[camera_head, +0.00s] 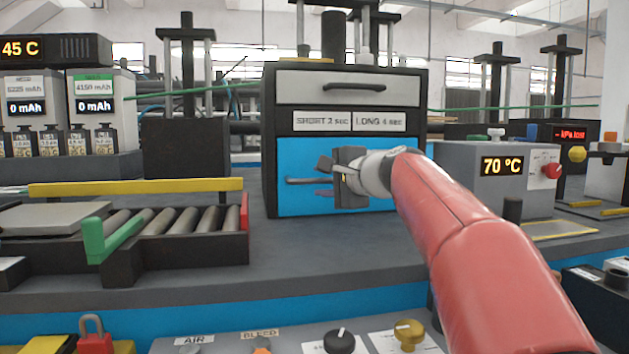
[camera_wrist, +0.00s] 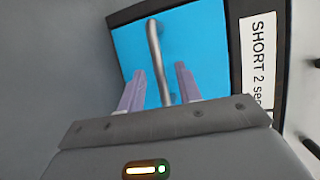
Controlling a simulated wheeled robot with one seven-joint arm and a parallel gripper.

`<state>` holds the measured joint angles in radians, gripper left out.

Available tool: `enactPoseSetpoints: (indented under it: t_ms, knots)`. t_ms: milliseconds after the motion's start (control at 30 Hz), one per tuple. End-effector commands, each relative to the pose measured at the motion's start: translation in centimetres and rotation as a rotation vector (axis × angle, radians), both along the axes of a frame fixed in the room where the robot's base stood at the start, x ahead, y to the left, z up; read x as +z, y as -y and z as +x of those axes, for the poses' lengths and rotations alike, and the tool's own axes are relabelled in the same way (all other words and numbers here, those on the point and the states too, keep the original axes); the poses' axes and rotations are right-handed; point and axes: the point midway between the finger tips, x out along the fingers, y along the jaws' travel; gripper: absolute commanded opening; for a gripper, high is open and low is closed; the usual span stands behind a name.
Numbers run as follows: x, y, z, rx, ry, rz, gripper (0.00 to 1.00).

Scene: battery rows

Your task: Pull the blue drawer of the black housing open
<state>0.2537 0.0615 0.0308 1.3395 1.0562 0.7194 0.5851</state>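The black housing (camera_head: 269,150) stands on the grey bench, with the blue drawer (camera_head: 299,155) in its lower half. The blue drawer front looks flush with the housing; it also shows in the wrist view (camera_wrist: 200,35). Its grey bar handle (camera_head: 300,181) runs level across the front. My gripper (camera_head: 323,179) is in front of the drawer's right half and hides part of it. In the wrist view, my gripper (camera_wrist: 159,68) is open, with the handle (camera_wrist: 153,45) passing between its two fingers. Gaps show on both sides of the bar; I cannot tell the exact depth.
A white upper drawer (camera_head: 310,88) with a black handle is above labels reading SHORT and LONG. A roller tray (camera_head: 175,225) with a green stop stands left of the housing. A grey 70 °C box (camera_head: 460,180) stands to the right. The bench before the drawer is clear.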

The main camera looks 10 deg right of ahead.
Motion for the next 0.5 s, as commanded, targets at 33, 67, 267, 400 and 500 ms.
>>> enactPoseSetpoints:
  t_ms: [33,67,267,400,500]
  knots:
    - [-0.1,-0.3,0.7,0.002,-0.001,0.001,0.34]
    - [-0.2,-0.5,1.1,0.002,-0.001,0.000,0.34]
    - [-0.5,-1.1,2.6,0.001,-0.001,-0.001,0.34]
    - [-0.6,-1.2,2.7,0.000,0.000,-0.001,0.34]
    - [-0.6,-1.2,2.7,0.000,-0.001,-0.001,0.34]
